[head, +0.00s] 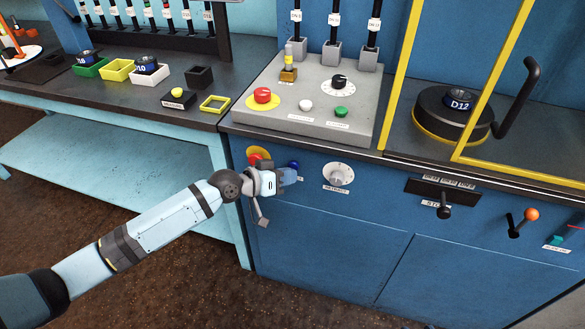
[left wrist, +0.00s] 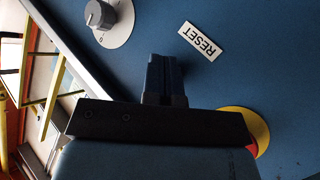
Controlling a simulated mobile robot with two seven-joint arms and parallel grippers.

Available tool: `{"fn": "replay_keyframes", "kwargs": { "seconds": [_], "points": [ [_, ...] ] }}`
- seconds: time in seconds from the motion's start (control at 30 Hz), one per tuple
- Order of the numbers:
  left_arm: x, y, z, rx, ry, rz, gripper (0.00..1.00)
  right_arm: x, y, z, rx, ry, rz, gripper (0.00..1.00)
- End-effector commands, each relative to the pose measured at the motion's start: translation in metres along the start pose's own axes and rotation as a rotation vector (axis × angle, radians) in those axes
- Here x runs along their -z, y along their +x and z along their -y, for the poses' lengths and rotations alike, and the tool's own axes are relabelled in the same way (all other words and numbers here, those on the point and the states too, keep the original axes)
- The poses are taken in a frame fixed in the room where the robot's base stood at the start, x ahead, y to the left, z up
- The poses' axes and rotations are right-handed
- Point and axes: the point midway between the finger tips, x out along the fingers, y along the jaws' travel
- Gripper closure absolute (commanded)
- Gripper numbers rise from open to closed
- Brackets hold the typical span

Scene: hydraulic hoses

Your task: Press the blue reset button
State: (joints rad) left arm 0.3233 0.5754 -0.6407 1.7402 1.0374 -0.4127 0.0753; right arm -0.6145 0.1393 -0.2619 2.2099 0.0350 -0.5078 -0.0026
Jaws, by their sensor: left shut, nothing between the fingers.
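The blue reset button (head: 294,165) is on the blue front panel of the cabinet, partly covered by my gripper in the head view. My left gripper (head: 291,175) is right at it, its fingers shut and empty, pointing toward the panel. In the left wrist view the shut fingers (left wrist: 164,76) lie beside the white RESET label (left wrist: 200,41), and they hide the button there. I cannot tell whether the fingertips touch the button. My right gripper is not in view.
A red button on a yellow disc (head: 258,153) is just left of my gripper. A white dial (head: 338,175) is to its right. Above is a sloped grey control box (head: 360,110) with red, white and green buttons. The lower cabinet front is clear.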

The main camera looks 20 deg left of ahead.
Motion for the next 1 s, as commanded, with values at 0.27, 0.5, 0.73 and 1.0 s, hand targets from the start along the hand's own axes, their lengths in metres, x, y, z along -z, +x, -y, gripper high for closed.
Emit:
{"fn": "replay_keyframes", "kwargs": {
  "seconds": [0.27,0.5,0.73,1.0],
  "points": [
    [0.001,0.001,0.001,0.000,0.000,-0.001,1.00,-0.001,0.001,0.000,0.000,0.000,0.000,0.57],
    [0.001,0.000,0.000,0.000,0.000,-0.001,1.00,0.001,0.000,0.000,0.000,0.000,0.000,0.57],
    [-0.004,-0.008,-0.007,-0.001,-0.001,0.000,1.00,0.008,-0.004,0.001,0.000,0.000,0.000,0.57],
    [-0.007,-0.011,-0.008,0.000,0.000,-0.001,1.00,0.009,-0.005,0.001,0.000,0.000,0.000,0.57]
  ]
}}
